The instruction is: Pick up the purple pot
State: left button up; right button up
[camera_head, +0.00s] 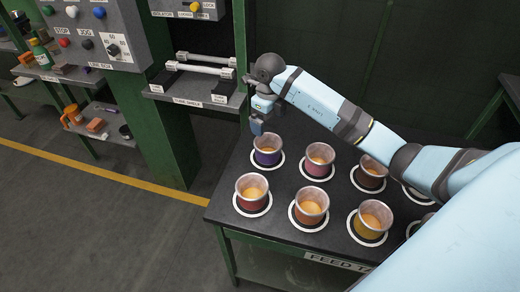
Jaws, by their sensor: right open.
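The purple pot (267,158) stands upright on a white ring at the back left of the dark table (290,237). It has a dark purple-blue side and an orange-tan inside. My right gripper (257,130) points down just above the pot's back left rim, open. Its fingers are small and partly seen, so I cannot tell whether they touch the rim. My left gripper is out of view.
Several other pots stand on white rings close by: a pink-red one (318,168) to the right and a red-brown one (252,200) in front. A shelf with white-handled bars (200,90) stands behind left. My right arm hides the table's right part.

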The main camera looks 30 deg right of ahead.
aim_at(268, 150)
notch_tip(268, 150, down, 13)
jog(key=shift+s+f, duration=0.1)
jog(key=c, duration=0.7)
